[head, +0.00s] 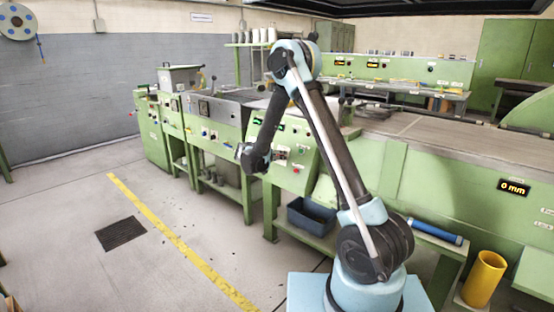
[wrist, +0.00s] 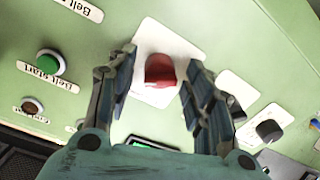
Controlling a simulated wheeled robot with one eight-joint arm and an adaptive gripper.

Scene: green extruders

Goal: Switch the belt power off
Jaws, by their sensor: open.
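In the wrist view a red knob (wrist: 160,68) sits on a white plate (wrist: 150,40) on the green control panel (wrist: 215,30). My gripper (wrist: 158,78) is open, with one finger on each side of the red knob. The fingers are around it, and I see no clear grip on it. Whether the fingertips touch the panel cannot be told. A label starting with "Belt" (wrist: 82,8) is cut off at the top edge. In the head view my gripper (head: 244,152) is small and dark, in front of the green machine (head: 310,165).
A green "Belt Start" button (wrist: 48,62) and a dark reddish button (wrist: 33,105) are to the left. A black knob (wrist: 268,130) is at the right. In the head view a dark blue bin (head: 311,215) is below the panel, and open floor (head: 170,265) lies left.

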